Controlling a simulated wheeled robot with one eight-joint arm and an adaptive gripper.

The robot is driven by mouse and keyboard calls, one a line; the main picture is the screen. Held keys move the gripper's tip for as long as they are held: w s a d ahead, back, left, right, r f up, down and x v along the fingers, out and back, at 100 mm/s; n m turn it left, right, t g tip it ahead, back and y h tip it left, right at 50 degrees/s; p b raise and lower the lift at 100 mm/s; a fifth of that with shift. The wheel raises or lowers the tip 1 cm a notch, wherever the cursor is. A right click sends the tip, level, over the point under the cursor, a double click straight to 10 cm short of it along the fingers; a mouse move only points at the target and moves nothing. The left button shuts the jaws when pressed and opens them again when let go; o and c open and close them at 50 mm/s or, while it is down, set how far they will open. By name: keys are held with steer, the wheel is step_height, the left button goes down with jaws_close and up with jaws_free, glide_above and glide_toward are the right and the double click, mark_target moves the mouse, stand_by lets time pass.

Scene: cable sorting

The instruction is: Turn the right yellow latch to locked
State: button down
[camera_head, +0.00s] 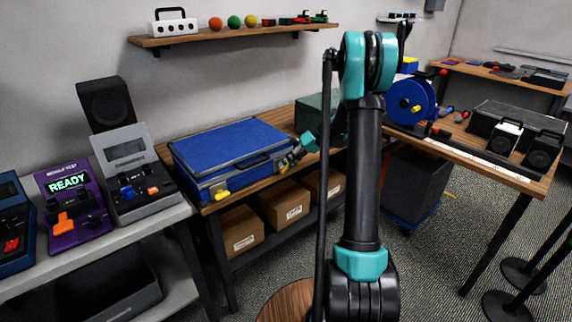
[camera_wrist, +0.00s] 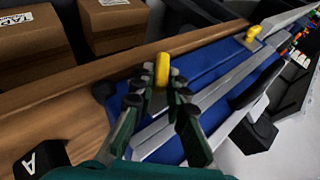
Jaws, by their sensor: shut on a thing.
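A closed blue case (camera_head: 225,145) with silver edges and a dark handle (camera_head: 252,160) lies on the wooden bench. Its left yellow latch (camera_head: 222,195) is free at the front; it also shows in the wrist view (camera_wrist: 252,34). My gripper (camera_head: 287,162) is at the right end of the case front. In the wrist view my gripper (camera_wrist: 158,92) has its fingers on either side of the right yellow latch (camera_wrist: 162,68), shut on it. The latch sticks out past the fingertips; its base is partly hidden by them. I cannot tell its exact turn.
Cardboard boxes (camera_head: 283,203) stand on the shelf under the bench. A purple device reading READY (camera_head: 72,200) and a grey device (camera_head: 135,175) stand to the left. A dark green box (camera_head: 312,113) is behind my gripper. A wall shelf (camera_head: 230,34) hangs above.

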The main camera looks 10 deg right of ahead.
steer(key=y, duration=0.1)
steer(key=g+y, duration=0.1)
steer(key=y, duration=0.1)
steer(key=shift+w+d+f+m, duration=0.15)
steer(key=shift+d+f+m, duration=0.1)
steer(key=shift+f+m, duration=0.15)
steer(key=shift+f+m+g+y, duration=0.1)
steer(key=shift+m+g+y, duration=0.25)
steer(key=shift+y, duration=0.6)
steer(key=shift+f+m+g+y, duration=0.1)
steer(key=shift+m+g+y, duration=0.2)
steer(key=shift+y, duration=0.65)
steer(key=c, duration=1.5)
jaws_free()
steer(key=shift+c, duration=0.2)
